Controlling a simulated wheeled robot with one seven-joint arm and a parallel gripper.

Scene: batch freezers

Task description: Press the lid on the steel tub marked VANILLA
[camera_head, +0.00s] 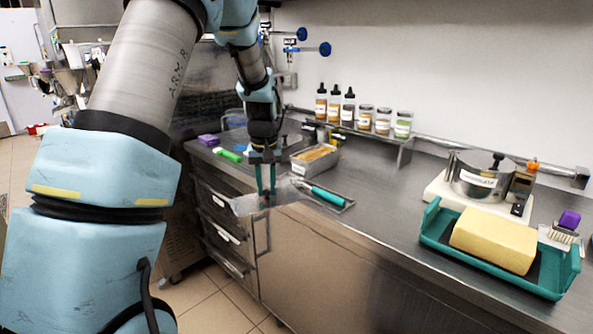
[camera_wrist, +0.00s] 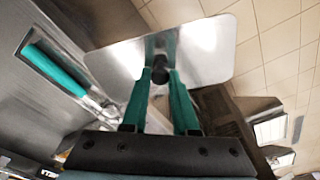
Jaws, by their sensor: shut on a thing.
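My gripper (camera_head: 265,190) is shut on the knob of a flat, shiny rectangular steel lid (camera_head: 243,205). It holds the lid in the air at the counter's front edge, beside the drawers. In the wrist view the gripper (camera_wrist: 160,78) pinches the dark knob in the middle of the lid (camera_wrist: 208,50). An open rectangular steel tub (camera_head: 299,168) with tan contents stands on the counter, behind and right of the gripper. I cannot read any marking on it.
A teal-handled tool (camera_head: 325,195) lies on a small tray right of the gripper. A green-handled tool (camera_head: 229,155) lies to the left. A teal tray (camera_head: 437,240) with a yellow block (camera_head: 495,240) is at the right. Bottles and jars line the back shelf (camera_head: 390,142). Mid-counter is clear.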

